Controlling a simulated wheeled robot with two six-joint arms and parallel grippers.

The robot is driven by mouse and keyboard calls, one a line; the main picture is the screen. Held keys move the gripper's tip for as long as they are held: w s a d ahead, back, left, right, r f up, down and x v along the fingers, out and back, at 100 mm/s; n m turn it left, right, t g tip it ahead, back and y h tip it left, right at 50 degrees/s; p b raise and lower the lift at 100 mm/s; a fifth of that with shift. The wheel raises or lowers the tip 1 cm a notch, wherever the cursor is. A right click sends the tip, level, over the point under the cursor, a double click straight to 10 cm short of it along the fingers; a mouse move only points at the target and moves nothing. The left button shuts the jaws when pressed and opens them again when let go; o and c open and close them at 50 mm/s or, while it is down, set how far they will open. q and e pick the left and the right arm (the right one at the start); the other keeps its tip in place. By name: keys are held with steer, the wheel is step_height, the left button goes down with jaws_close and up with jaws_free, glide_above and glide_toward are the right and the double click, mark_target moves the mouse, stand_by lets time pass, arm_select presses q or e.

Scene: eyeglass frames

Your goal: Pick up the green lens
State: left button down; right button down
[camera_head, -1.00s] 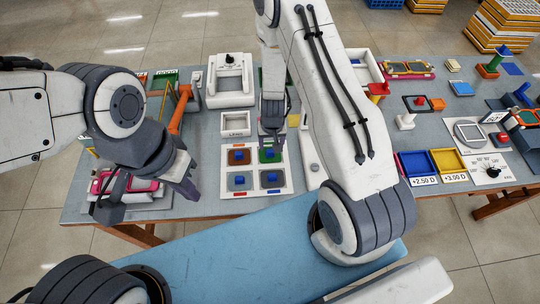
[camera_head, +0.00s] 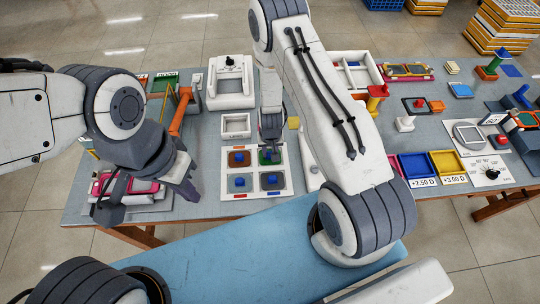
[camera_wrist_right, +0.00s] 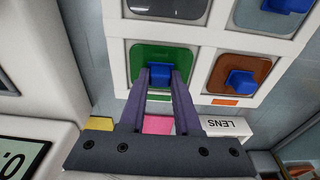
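The green lens (camera_wrist_right: 140,57) is a green-rimmed square with a blue knob (camera_wrist_right: 157,77) on top. It sits in a white tray (camera_wrist_right: 200,33) beside an orange-brown one and grey ones. In the head view the green lens (camera_head: 264,161) is partly covered by my right gripper (camera_head: 270,148). In the right wrist view my right gripper (camera_wrist_right: 162,76) is open, with its fingertips either side of the blue knob. I cannot tell whether they touch it. My left gripper (camera_head: 150,203) is open, far to the left, beside a pink-framed item (camera_head: 103,186).
A small white box (camera_head: 236,124) with a LENS label (camera_wrist_right: 228,125) stands just behind the tray. A white device (camera_head: 230,84) is further back. Blue and yellow bins (camera_head: 447,161) are on the right.

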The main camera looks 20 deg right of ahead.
mark_target(270, 152)
steer(key=shift+r, duration=0.5)
step_height(270, 152, up, 3)
steer(key=shift+w+r, duration=0.1)
steer(key=d, duration=0.1)
steer(key=s+d+r+b, duration=0.1)
steer(key=s+b, duration=0.1)
steer(key=shift+s+d+r, duration=0.1)
steer(key=shift+d+r, duration=0.15)
steer(key=shift+d, duration=0.15)
steer(key=s+d+r+b, duration=0.3)
steer(key=s+d+r, duration=0.2)
steer(key=d, duration=0.1)
steer(key=shift+d+r, duration=0.15)
steer(key=shift+d, duration=0.05)
